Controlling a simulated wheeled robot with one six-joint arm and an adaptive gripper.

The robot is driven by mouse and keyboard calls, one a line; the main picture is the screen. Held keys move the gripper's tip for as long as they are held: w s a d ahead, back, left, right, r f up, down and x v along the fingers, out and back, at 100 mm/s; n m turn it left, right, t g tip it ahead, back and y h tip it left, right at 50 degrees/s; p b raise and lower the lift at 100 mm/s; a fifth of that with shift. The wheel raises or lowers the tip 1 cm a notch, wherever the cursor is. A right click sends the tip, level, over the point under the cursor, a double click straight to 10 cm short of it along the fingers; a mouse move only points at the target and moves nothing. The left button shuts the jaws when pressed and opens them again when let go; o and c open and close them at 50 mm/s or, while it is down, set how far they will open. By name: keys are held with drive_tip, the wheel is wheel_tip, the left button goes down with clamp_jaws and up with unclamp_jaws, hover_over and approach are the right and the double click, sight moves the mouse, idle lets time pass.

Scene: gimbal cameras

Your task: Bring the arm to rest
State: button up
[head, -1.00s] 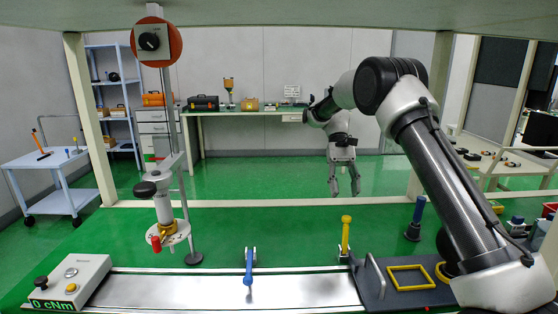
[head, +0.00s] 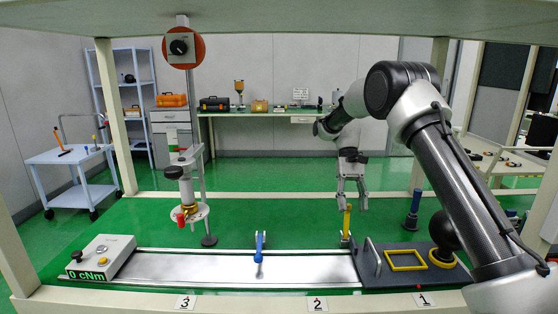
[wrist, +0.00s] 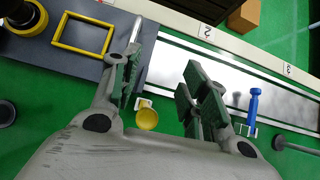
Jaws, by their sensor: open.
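My gripper (head: 351,192) hangs fingers down from my arm, above the back edge of the bench's right part. In the wrist view my gripper (wrist: 160,88) has its two fingers spread, with nothing between them. A yellow-handled clamp (head: 347,222) stands just below the fingers in the head view. Its round yellow top (wrist: 147,119) shows between and beneath the fingers in the wrist view, apart from them.
A metal rail (head: 200,267) runs along the bench with a blue-handled clamp (head: 259,247). A dark plate with a yellow frame (head: 405,260) lies at right. A torque box (head: 102,256) is at left, near a stand with a red disc (head: 183,48).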

drive_tip(key=s+d+r+t, duration=0.4)
drive_tip(key=s+r, duration=0.1)
drive_tip(key=s, duration=0.5)
drive_tip(key=s+d+r+t, duration=0.4)
drive_tip(key=s+d+r, duration=0.1)
drive_tip(key=s, duration=0.6)
drive_tip(key=s+d+r+t, duration=0.4)
drive_tip(key=s+d+r, duration=0.1)
drive_tip(key=s, duration=0.6)
drive_tip(key=shift+s+r, duration=0.25)
drive_tip(key=shift+r, duration=0.25)
